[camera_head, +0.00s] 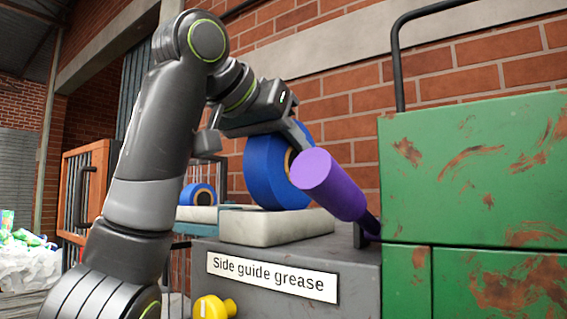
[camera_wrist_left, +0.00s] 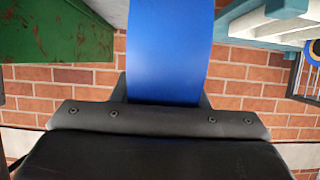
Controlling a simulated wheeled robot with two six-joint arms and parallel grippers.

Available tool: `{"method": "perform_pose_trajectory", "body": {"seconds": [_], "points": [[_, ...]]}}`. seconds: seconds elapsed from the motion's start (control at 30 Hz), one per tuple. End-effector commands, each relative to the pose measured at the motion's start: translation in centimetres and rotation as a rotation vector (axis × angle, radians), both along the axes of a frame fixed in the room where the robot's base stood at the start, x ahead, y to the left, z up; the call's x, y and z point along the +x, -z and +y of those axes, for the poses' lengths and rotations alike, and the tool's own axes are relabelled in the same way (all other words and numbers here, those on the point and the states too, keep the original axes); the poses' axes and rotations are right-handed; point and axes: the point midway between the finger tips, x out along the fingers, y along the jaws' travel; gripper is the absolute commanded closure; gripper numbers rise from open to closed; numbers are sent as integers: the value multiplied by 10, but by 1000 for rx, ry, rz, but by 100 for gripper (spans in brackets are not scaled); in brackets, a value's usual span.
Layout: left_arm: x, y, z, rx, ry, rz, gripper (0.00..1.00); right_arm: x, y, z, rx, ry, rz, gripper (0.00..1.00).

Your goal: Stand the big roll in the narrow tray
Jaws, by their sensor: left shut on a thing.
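The big blue roll (camera_head: 262,172) shows in the head view, upright on its rim, with a tan core partly hidden behind a purple cylinder. My left gripper (camera_head: 296,132) reaches it from above and is shut on it. In the left wrist view the blue roll (camera_wrist_left: 170,52) fills the space between the fingers. A teal tray edge (camera_head: 182,228) shows left of the block; I cannot tell whether this is the narrow tray. My right gripper is not in view.
A tilted purple cylinder (camera_head: 328,184) stands close in front of the big roll. A smaller blue roll (camera_head: 198,194) sits further left. A rusty green cabinet (camera_head: 470,170) blocks the right side. A grey box labelled "Side guide grease" (camera_head: 272,277) is in front, with a yellow knob (camera_head: 212,307).

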Motion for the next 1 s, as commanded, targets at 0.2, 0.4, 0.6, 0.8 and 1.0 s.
{"method": "perform_pose_trajectory", "body": {"seconds": [0.2,0.4,0.6,0.8,1.0], "points": [[0,22,0,0,1,-3,95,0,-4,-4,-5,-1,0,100],[0,28,0,-2,0,-2,95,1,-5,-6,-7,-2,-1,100],[0,28,0,-1,0,-2,95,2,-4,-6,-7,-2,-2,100],[0,32,0,0,0,0,54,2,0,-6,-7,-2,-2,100],[0,32,0,1,0,1,38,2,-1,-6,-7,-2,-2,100]]}}
